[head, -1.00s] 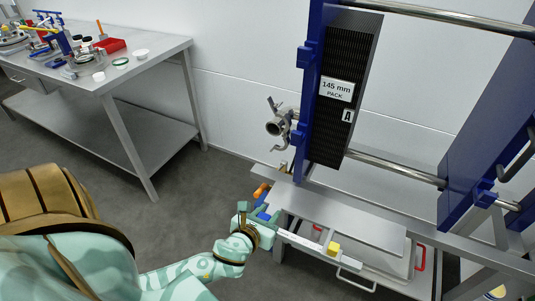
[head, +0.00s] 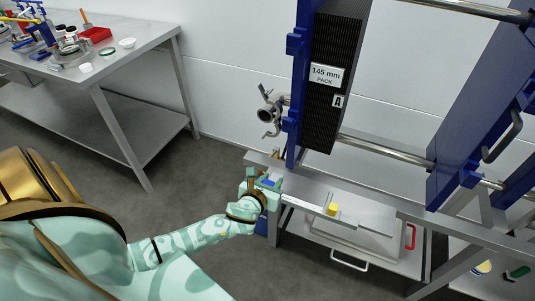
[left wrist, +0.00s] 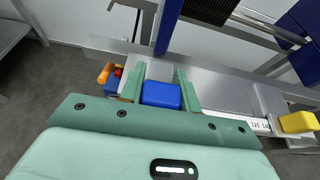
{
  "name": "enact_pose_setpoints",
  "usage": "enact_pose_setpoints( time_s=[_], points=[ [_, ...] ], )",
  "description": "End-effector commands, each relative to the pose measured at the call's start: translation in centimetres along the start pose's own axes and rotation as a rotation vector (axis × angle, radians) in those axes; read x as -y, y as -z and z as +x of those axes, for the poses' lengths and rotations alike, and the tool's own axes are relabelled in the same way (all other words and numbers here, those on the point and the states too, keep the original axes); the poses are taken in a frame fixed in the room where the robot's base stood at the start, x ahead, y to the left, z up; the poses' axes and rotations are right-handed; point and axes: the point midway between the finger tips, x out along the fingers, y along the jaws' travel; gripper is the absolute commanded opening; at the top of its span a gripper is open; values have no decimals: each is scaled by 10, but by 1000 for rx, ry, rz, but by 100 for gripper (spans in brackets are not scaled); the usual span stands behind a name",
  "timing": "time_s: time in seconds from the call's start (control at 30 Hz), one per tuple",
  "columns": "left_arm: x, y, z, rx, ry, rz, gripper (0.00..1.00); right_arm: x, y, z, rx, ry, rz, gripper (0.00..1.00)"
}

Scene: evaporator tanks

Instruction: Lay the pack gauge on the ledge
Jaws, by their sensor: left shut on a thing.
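The pack gauge is a long pale scale bar (head: 302,204) with a yellow slider (head: 332,209) and a blue grip block (left wrist: 161,95). My left gripper (head: 262,181) is shut on the blue block, with one finger on each side of it in the left wrist view (left wrist: 160,88). The bar reaches out to the right, and its printed numbers (left wrist: 258,125) and yellow slider (left wrist: 297,122) show there. The grey metal ledge (head: 350,192) runs along the foot of the blue frame. The gauge appears beside its near edge; contact cannot be told. My right gripper is out of view.
A black plate pack (head: 335,90) labelled 145 mm stands in the blue frame behind the ledge. A valve fitting (head: 266,115) sticks out at its left. An orange-handled item (left wrist: 105,73) is left of my fingers. A steel bench (head: 130,65) with labware stands at the back left.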

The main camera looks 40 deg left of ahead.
Motion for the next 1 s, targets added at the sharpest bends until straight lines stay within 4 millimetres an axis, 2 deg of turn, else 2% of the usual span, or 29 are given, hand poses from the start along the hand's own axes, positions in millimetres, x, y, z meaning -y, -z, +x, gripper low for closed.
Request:
enact_pose_setpoints(
  time_s=[0.83, 1.0],
  points=[
    [0, -28, 66, 3, 0, -2, 0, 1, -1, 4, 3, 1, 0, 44],
    [0, -9, 71, -1, 1, -1, 0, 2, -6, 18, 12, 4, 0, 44]
  ],
)
